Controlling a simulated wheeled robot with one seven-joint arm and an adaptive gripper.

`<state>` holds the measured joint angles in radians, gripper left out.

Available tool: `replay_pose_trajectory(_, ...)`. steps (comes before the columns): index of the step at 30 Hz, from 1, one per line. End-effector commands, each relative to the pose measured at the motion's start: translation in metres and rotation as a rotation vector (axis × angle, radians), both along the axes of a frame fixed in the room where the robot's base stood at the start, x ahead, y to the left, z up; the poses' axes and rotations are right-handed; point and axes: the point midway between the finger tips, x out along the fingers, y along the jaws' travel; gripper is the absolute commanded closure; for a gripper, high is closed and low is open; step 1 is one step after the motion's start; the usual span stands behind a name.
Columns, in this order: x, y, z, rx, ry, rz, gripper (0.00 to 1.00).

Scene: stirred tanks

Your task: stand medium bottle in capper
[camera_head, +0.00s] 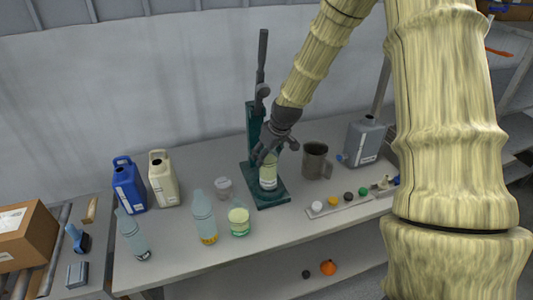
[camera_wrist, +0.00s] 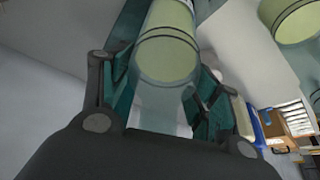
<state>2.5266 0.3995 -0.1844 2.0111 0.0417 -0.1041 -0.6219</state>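The bottle's top is partly hidden by the gripper in the head view.
A grey mug (camera_head: 316,161) stands close to the capper's right. A rack of coloured caps (camera_head: 340,207) lies in front of it. Jugs (camera_head: 129,186) stand farther left.

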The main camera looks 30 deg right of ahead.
Motion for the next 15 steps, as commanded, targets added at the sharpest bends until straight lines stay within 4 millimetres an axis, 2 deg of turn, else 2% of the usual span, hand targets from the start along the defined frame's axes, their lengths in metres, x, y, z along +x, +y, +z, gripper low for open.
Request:
replay_pose_trajectory(2,0.0001,0.0,0.0005,0.0,0.0,0.0,0.21)
replay_pose_trajectory(15,-0.0003,-0.0001,0.0044,-0.001,-0.001,0.0,0.21)
